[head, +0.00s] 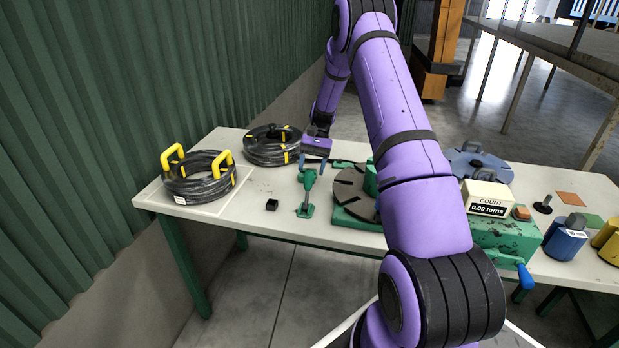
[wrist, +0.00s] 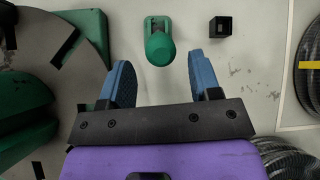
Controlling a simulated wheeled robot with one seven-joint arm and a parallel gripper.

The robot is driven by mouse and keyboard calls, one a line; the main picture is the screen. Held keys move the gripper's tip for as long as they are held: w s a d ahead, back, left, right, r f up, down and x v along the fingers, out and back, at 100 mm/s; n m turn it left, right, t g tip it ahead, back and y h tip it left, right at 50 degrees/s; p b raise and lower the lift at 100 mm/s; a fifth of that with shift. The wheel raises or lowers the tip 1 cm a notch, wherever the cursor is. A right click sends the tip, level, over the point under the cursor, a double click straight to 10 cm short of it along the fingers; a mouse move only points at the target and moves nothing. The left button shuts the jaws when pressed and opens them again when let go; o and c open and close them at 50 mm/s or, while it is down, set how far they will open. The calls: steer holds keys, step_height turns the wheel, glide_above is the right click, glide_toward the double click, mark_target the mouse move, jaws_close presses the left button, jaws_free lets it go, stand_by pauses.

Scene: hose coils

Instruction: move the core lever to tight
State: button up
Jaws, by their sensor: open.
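My gripper (head: 313,166) is above the table with its jaws open and nothing held. In the wrist view its two blue fingers (wrist: 160,62) stand apart. A green post (head: 305,195) on a small foot stands just below it; in the wrist view its rounded top (wrist: 158,48) shows just beyond the gap between the fingertips. The grey turntable (head: 349,187) with green core parts (wrist: 88,32) is to the left in the wrist view. My arm hides much of the turntable and core in the head view. I cannot make out the core lever or its setting for certain.
Black hose coils (head: 201,188) and (head: 268,148) lie at the table's left. A small black block (head: 272,204) sits near the post. A counter box (head: 488,199) reads 0.00 turns. A blue crank handle (head: 525,277) hangs at the front right. A blue weight (head: 564,244) stands farther right.

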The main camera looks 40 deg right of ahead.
steer(key=v, duration=0.6)
steer(key=shift+d+r, duration=0.2)
steer(key=shift+w, duration=0.1)
stand_by(0.4)
steer(key=s+a+r+n+t+h, duration=0.1)
steer(key=s+a+r+h, duration=0.1)
steer(key=s+a+r, duration=0.45)
steer(key=s+a+r+n+t+h, duration=0.15)
steer(key=a+r, duration=0.25)
steer(key=r, duration=0.6)
steer(key=s+a+r+n+t+h, duration=0.1)
steer(key=s+a+r+n+h, duration=0.15)
steer(key=a+r, duration=0.4)
steer(key=s+a+r+n+t, duration=0.1)
steer(key=s+a+r+t, duration=0.1)
steer(key=s, duration=1)
steer(key=s+a+r+n+t+h, duration=0.1)
steer(key=s+a+t, duration=0.4)
steer(key=s, duration=0.8)
steer(key=shift+a+r+n, duration=0.7)
steer(key=shift+a+r, duration=0.05)
steer(key=shift+r, duration=0.2)
